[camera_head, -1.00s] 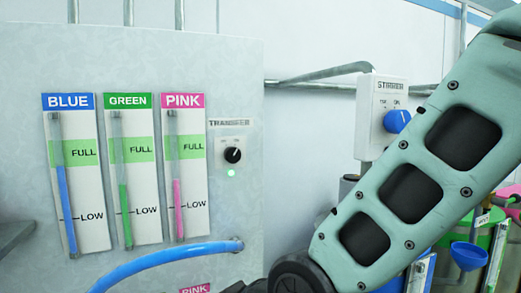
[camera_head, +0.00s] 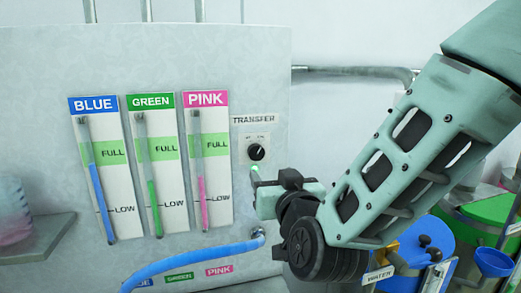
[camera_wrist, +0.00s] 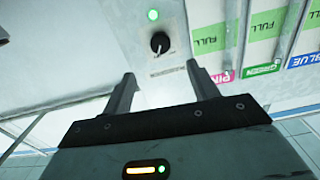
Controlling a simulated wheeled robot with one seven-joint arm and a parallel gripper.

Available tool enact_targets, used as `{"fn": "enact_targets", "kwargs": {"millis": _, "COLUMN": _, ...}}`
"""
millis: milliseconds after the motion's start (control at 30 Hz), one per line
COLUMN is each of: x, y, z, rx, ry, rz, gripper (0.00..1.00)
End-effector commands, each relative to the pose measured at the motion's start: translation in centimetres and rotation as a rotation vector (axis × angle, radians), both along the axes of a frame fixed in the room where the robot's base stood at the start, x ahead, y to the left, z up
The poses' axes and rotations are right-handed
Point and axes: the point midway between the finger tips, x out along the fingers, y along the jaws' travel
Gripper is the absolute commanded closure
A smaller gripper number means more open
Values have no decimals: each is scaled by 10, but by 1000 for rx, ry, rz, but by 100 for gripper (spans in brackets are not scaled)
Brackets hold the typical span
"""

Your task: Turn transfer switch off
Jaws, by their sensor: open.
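The transfer switch is a black rotary knob (camera_head: 256,152) on a small pale plate under the word TRANSFER, on the grey panel. In the wrist view the knob (camera_wrist: 160,42) is ahead of my gripper (camera_wrist: 160,82), whose two fingers are apart with nothing between them. The knob lies just beyond the fingertips, and they do not appear to touch it. A lit green lamp (camera_wrist: 153,15) sits beside the knob. In the head view my gripper is just below and right of the switch, its fingers partly hidden, and it covers part of the lamp.
Blue (camera_head: 95,180), green (camera_head: 146,175) and pink (camera_head: 200,170) level gauges are left of the switch. A blue hose (camera_head: 190,262) runs below. A shelf (camera_head: 40,238) juts out at left.

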Motion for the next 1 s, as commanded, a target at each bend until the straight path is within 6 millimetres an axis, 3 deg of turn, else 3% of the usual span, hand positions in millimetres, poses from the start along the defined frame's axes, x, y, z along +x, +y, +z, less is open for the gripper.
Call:
{"fn": "enact_targets", "kwargs": {"millis": 300, "x": 66, "y": 18, "z": 4, "rx": 0, "ry": 2, "rz": -3, "gripper": 41}}
{"fn": "enact_targets", "kwargs": {"millis": 500, "x": 98, "y": 28, "z": 3, "rx": 1, "ry": 1, "rz": 0, "gripper": 41}}
{"fn": "enact_targets", "kwargs": {"millis": 700, "x": 116, "y": 33, "z": 1, "rx": 0, "ry": 1, "rz": -1, "gripper": 41}}
{"fn": "enact_targets", "kwargs": {"millis": 1000, "x": 119, "y": 34, "z": 0, "rx": 0, "ry": 0, "rz": 0, "gripper": 41}}
